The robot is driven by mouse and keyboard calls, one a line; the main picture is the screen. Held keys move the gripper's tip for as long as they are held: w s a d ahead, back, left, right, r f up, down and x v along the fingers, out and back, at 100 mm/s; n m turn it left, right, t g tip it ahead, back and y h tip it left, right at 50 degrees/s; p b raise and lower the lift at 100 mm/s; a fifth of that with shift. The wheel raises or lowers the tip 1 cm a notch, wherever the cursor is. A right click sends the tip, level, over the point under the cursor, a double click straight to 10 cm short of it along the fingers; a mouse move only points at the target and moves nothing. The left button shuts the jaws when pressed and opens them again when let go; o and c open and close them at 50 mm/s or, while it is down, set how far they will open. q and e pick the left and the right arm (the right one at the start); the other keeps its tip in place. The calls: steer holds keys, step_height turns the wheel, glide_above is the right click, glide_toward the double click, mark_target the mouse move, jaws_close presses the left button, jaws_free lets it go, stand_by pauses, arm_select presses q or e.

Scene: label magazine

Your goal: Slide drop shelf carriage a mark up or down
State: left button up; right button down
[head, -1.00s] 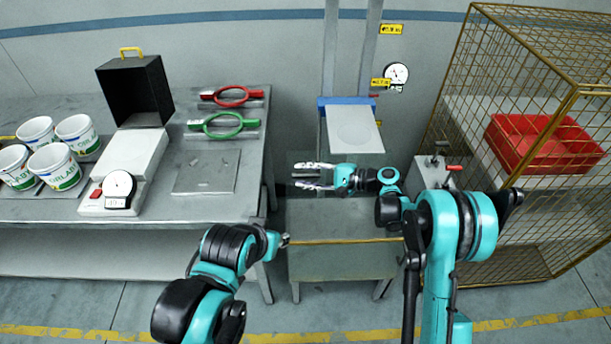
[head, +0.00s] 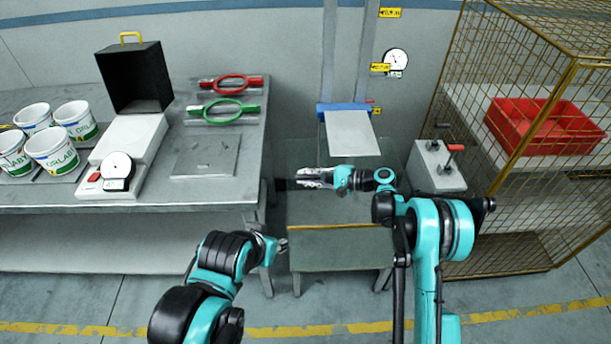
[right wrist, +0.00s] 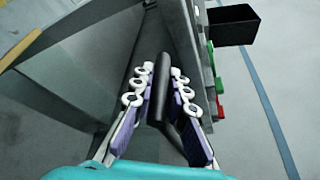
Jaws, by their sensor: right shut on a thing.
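The drop shelf carriage is a blue crossbar (head: 343,107) with a pale grey plate (head: 350,133), across two upright grey rails (head: 328,55) at the wall. My right gripper (head: 308,178) is in front of and below the plate, pointing left. In the right wrist view its fingers (right wrist: 160,88) are shut on a black bar (right wrist: 165,80). A dark end (head: 283,184) shows past the fingertips in the head view. What the bar joins to is hidden. My left gripper (head: 282,243) is low beside the bench; its fingers are too small to judge.
Left is a bench with a scale (head: 117,170), white tubs (head: 52,150), a black box (head: 135,78) and green (head: 230,111) and red (head: 232,83) rings. Right are a red-handled box (head: 438,165) and a wire cage (head: 510,170). A low stand (head: 340,250) is below my right gripper.

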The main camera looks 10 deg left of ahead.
step_height(320, 180, down, 5)
steer(key=shift+b, duration=1.05)
steer(key=c, duration=1.5)
jaws_free()
steer(key=shift+s, duration=0.1)
steer(key=v, duration=1.2)
steer(key=shift+r, duration=0.1)
